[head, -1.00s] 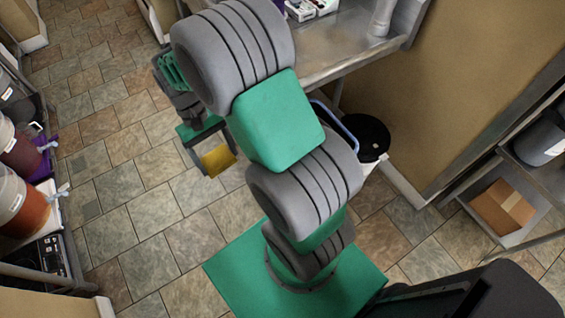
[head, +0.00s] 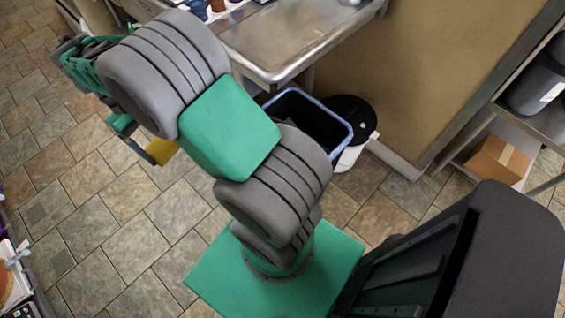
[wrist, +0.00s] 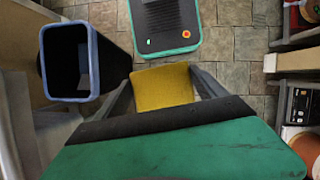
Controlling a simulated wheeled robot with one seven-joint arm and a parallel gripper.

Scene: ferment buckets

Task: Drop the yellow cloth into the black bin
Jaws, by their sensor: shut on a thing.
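The yellow cloth (head: 161,151) hangs from my gripper (head: 138,145) above the tiled floor, left of my arm in the head view. In the wrist view the cloth (wrist: 163,87) lies between the two fingers of my gripper (wrist: 165,90), which is shut on it. The black bin (head: 305,122) has a blue rim and stands on the floor by the metal table. My arm covers part of it in the head view. In the wrist view the bin (wrist: 93,60) is left of the cloth, open at the top, its inside dark. The cloth and the bin are apart.
A white bucket with a black lid (head: 349,125) stands right beside the bin. A metal table (head: 290,35) is behind it, next to a tan wall. A shelf at right holds a cardboard box (head: 497,161). Tiled floor at left is clear.

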